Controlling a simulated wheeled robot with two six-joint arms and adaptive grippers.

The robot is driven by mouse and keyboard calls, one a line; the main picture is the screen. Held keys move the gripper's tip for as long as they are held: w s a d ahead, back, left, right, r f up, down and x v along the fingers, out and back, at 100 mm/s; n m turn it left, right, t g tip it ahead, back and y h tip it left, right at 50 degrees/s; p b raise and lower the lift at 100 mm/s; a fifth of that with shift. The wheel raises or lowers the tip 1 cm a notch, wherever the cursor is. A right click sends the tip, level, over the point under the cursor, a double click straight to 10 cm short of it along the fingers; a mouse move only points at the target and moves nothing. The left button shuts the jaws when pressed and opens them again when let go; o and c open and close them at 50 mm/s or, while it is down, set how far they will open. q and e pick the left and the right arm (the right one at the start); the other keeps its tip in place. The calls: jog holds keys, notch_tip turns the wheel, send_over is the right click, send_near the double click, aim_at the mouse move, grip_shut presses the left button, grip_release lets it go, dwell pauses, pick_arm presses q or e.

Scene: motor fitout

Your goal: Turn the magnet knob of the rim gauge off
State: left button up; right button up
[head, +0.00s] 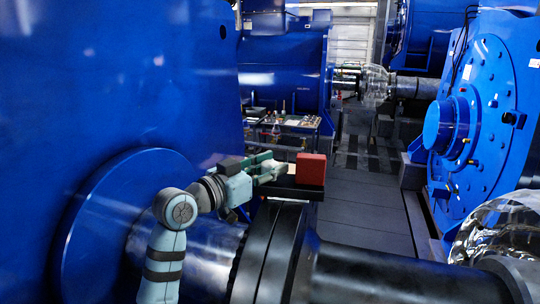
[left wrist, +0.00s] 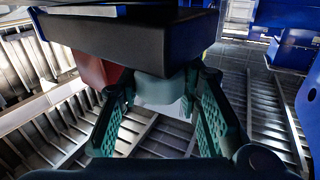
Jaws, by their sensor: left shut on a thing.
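My left gripper (head: 268,172) reaches in from the left, above the dark coupling rim (head: 272,245). In the left wrist view its two green fingers (left wrist: 160,115) stand on either side of a pale round part (left wrist: 158,92), which looks like the magnet knob, and are shut on it. This part sits under a black block (left wrist: 130,38) of what looks like the rim gauge. A red block (head: 311,169) stands just beyond the fingers in the head view, and its red side (left wrist: 95,70) shows behind the left finger. The knob's marking cannot be read. My right gripper is not in view.
A large blue motor housing (head: 120,80) fills the left. A dark shaft (head: 400,275) runs right from the coupling to a clear guard (head: 505,225). A blue machine (head: 500,110) stands at right. A cluttered bench (head: 295,122) stands behind, with open grey floor (head: 365,210) between.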

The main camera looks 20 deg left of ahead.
pick_arm(q)
jog(key=shift+r+n+t+y+p, duration=0.2)
jog(key=shift+n+t+y+p, duration=0.5)
jog(key=shift+y+p, duration=0.55)
jog(key=shift+f+n+y+p, duration=0.15)
jog(key=shift+n+y+p, duration=0.3)
jog(key=shift+n+y, duration=0.1)
jog(key=o, duration=1.2)
jog(key=shift+c, duration=0.2)
jog(key=v, duration=1.2)
jog(key=shift+f, duration=0.2)
jog(key=shift+w+d, duration=0.1)
jog(key=shift+d, duration=0.05)
